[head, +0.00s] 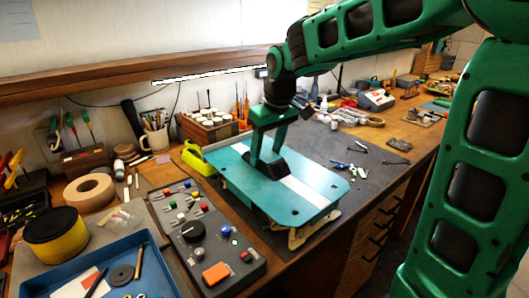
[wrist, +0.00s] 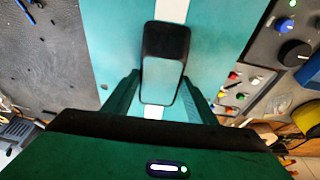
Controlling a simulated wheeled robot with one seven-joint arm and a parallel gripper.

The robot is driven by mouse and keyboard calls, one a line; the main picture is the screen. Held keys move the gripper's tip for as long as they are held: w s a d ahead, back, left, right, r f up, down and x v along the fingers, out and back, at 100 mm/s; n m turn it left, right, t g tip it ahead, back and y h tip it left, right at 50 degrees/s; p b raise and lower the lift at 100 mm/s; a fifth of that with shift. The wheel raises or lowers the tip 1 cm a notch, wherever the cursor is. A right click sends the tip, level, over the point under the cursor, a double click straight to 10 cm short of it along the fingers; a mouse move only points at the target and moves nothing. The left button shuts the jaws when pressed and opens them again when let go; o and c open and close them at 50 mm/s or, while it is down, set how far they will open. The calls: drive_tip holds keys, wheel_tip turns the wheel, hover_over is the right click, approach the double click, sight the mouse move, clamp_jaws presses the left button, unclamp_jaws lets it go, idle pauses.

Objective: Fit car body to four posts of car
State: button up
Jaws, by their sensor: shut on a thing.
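The car body (head: 312,196) is a flat teal panel with a white stripe, several dark holes and a raised dark cabin. It lies roughly level over the car in the head view. The car's beige parts (head: 297,238) show under its near right edge. My gripper (head: 266,160) points down and is shut on the raised cabin. In the wrist view the cabin (wrist: 165,60) sits between my fingers (wrist: 157,95), with the panel (wrist: 115,40) behind. The four posts are hidden under the panel. I cannot tell whether the panel touches them.
A yellow-green part (head: 197,159) is at the panel's far left end. A control box (head: 205,240) with knobs stands left of the panel, near a blue tray (head: 70,288). Small tools (head: 345,170) lie to the right. The grey mat (head: 375,178) has free room there.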

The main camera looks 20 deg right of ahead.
sight(273, 158)
drive_tip(key=shift+s+x, duration=0.15)
drive_tip(key=shift+x, duration=0.55)
drive_tip(key=shift+s+x, duration=0.15)
drive_tip(key=shift+x, duration=0.55)
drive_tip(key=o, duration=1.1)
drive_tip(key=shift+d+f, duration=0.1)
drive_tip(key=v, duration=1)
drive_tip(key=shift+s+d+r, duration=0.1)
drive_tip(key=shift+r, duration=0.25)
